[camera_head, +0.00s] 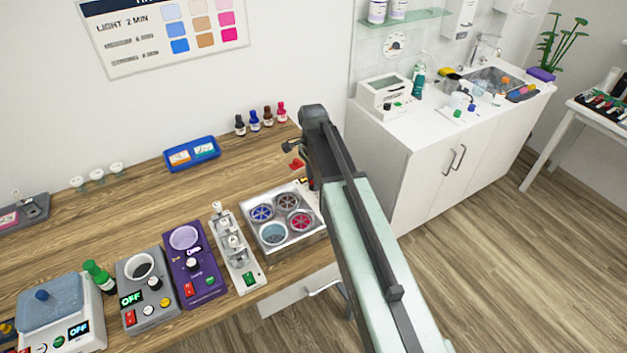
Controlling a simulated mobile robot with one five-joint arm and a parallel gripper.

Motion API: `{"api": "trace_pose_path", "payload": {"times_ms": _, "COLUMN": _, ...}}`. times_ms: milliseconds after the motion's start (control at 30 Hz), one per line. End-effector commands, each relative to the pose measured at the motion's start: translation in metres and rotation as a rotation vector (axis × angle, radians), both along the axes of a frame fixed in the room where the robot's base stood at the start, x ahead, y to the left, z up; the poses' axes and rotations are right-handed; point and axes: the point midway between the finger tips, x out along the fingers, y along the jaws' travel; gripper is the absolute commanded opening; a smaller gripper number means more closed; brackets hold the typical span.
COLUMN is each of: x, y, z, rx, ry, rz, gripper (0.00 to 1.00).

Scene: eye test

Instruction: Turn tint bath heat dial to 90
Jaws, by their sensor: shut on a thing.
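The tint bath appears to be the silver metal box (318,233) on the wooden bench, with round wells of blue, grey, light blue and crimson. I cannot make out its heat dial or any number on it; my arm covers the right side of the box. My gripper (303,178) is at the far right corner of the box, mostly hidden behind my arm. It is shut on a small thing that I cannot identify. Small red and orange bits show beside it. Whether it touches the bath is not clear.
Left of the bath stand a pale rack (235,250), a purple device (200,268), a grey device (147,290) reading OFF and a scale (52,305). A blue tray (192,154) and several small bottles (254,121) are behind. A white cabinet (385,165) stands right.

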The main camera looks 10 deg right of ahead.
Motion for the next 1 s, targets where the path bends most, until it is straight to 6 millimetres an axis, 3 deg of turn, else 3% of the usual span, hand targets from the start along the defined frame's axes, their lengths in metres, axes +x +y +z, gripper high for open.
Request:
{"api": "trace_pose_path", "payload": {"times_ms": 400, "x": -0.0006, "y": -0.0006, "z": -0.0001, "rx": 0.0, "ry": 0.002, "rz": -0.185, "gripper": 0.0}}
{"api": "trace_pose_path", "payload": {"times_ms": 967, "x": -0.0008, "y": -0.0009, "z": -0.0002, "rx": -0.001, "ry": 0.002, "rz": -0.213, "gripper": 0.0}}
{"api": "trace_pose_path", "payload": {"times_ms": 1000, "x": -0.0008, "y": -0.001, "z": -0.0002, "rx": -0.001, "ry": 0.002, "rz": -0.213, "gripper": 0.37}}
